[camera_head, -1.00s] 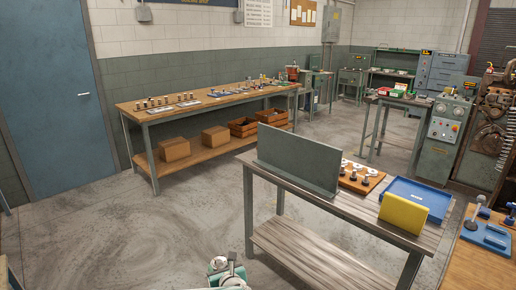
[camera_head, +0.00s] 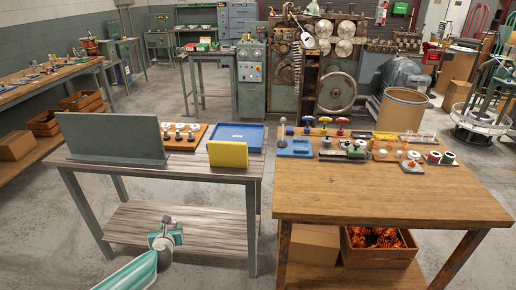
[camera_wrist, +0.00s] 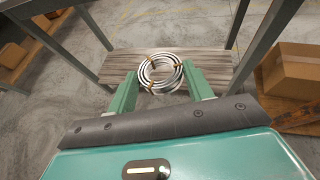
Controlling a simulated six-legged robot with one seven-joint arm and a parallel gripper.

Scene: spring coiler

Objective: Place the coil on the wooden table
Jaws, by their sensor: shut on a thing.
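The coil (camera_wrist: 160,72) is a ring of shiny silver wire with tan ties. In the wrist view it sits between the green fingers of my gripper (camera_wrist: 160,84), which is shut on it. In the head view my gripper (camera_head: 167,238) is low at the left, in front of the grey-topped table (camera_head: 200,172); the coil is hard to make out there. The wooden table (camera_head: 390,203) with a brown top stands to the right of my gripper. Its front part is bare, and small tools and parts line its back edge.
The grey-topped table carries an upright grey plate (camera_head: 112,137), a blue tray (camera_head: 238,134) and a yellow block (camera_head: 228,155). A cardboard box (camera_head: 313,245) and a crate of orange things (camera_head: 378,247) sit under the wooden table. Clear floor separates the two tables' fronts from me.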

